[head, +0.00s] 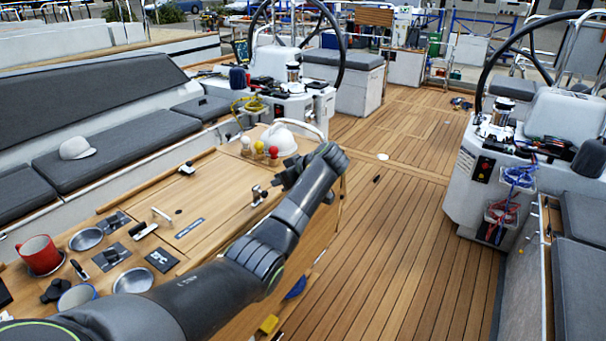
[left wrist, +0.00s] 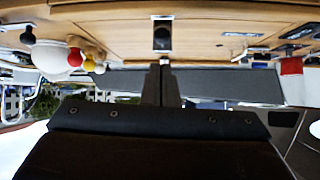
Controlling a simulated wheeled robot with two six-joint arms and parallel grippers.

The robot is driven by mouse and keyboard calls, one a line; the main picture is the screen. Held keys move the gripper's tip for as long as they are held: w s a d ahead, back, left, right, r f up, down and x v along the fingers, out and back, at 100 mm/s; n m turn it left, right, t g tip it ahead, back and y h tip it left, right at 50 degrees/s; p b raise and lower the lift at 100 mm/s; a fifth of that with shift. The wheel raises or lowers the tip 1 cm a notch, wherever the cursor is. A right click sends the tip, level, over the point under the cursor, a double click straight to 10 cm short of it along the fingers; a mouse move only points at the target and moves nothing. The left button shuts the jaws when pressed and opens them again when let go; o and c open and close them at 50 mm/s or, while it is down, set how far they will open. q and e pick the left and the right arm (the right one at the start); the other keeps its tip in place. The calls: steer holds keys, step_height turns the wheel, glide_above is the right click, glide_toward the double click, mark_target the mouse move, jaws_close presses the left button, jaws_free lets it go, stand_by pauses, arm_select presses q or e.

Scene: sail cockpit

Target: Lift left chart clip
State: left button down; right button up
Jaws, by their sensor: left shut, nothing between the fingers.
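Two small metal clips with dark parts sit on the wooden cockpit table. One clip (head: 258,195) is at its right edge, and another clip (head: 187,168) is at its far left edge. I cannot tell for certain which is the left chart clip. My left gripper (head: 280,184) is shut and empty, just above and right of the right-edge clip. In the left wrist view its shut fingers (left wrist: 162,82) point at a dark clip (left wrist: 162,36), with a small gap visible between. My right gripper is in neither view.
A white helmet (head: 279,139) and small bottles with red and yellow tops (head: 260,149) stand at the table's far end. A red mug (head: 39,255), metal bowls (head: 132,281) and a T-shaped handle (head: 161,215) are at the near left. The deck (head: 400,220) to the right is mostly clear.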

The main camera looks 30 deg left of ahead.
arm_select(q)
steer(key=b+v, duration=0.2)
steer(key=v, duration=0.8)
steer(key=shift+d+r, duration=0.2)
steer(key=shift+r, duration=0.1)
